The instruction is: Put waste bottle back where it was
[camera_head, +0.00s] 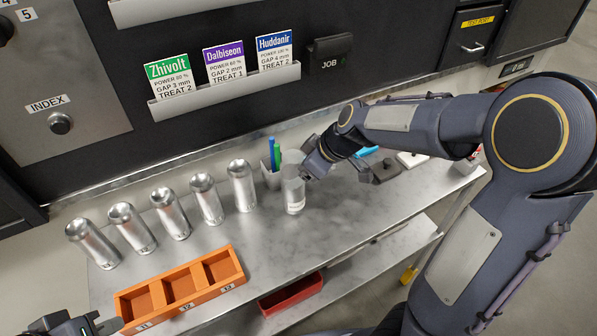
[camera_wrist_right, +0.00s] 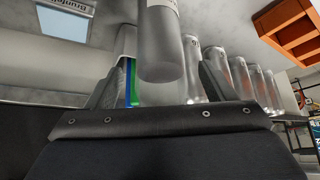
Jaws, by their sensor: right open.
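The waste bottle (camera_head: 293,190), a translucent grey cylinder with a pale label low on its side, stands upright on the metal bench, right of the cans. My right gripper (camera_head: 309,168) is at its upper right side and partly hides behind my own arm. In the right wrist view the bottle (camera_wrist_right: 163,45) appears between the two spread fingers of the right gripper (camera_wrist_right: 160,72); whether either finger touches it I cannot tell. My left gripper (camera_head: 88,325) shows only partly at the bottom left edge, away from the bottle, its jaws cut off.
A grey pen cup (camera_head: 270,176) with blue and green pens stands close behind the bottle. Several silver cans (camera_head: 207,199) stand in a row to the left. An orange tray (camera_head: 181,289) lies in front, and a red bin (camera_head: 291,295) sits on the lower shelf.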

